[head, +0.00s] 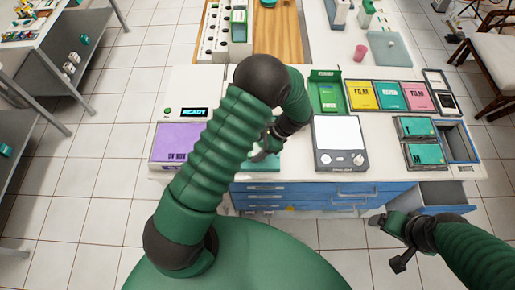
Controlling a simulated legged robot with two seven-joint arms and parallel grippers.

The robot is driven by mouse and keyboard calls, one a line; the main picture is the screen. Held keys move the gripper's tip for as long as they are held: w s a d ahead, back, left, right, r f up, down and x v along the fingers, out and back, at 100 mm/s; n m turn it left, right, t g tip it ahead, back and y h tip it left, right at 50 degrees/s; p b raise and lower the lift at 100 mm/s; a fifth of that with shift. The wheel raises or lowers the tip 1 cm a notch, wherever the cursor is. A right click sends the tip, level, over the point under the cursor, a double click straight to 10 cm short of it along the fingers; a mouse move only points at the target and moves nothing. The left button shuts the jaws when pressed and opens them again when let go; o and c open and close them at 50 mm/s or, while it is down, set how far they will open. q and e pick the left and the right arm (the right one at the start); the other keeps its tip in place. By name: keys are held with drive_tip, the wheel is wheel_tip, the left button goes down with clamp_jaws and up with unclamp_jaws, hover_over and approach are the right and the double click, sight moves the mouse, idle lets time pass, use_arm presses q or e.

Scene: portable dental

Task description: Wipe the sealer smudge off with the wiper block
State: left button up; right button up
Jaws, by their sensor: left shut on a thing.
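My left gripper (262,152) is low over the front edge of the white counter, partly hidden by my own green arm. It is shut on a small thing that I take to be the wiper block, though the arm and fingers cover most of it. A flat green surface (264,165) shows just below the fingers; I cannot tell whether they touch it. I cannot make out the sealer smudge. A white unit with a READY display (182,113) stands left of the arm. My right gripper (388,240) is open and empty, in front of the drawers at lower right.
A purple-topped box (177,142) lies left of my arm. A device with a white screen (338,134) is right of the gripper. Film boxes (362,97) and green boxes (425,154) fill the right side. A drawer (443,195) stands open below.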

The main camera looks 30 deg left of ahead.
use_arm(q)
wheel_tip(320, 180, up, 2)
drive_tip(key=shift+a+p, duration=0.15)
drive_tip(key=shift+p, duration=0.45)
wheel_tip(320, 180, up, 2)
drive_tip(key=shift+s+r+p, duration=0.1)
drive_tip(key=shift+s+p, duration=0.05)
drive_tip(key=shift+p, duration=0.6)
drive_tip(key=shift+r, duration=0.15)
wheel_tip(320, 180, up, 4)
drive_tip(key=p, duration=0.3)
drive_tip(key=shift+p, duration=0.3)
drive_tip(key=shift+f, duration=0.25)
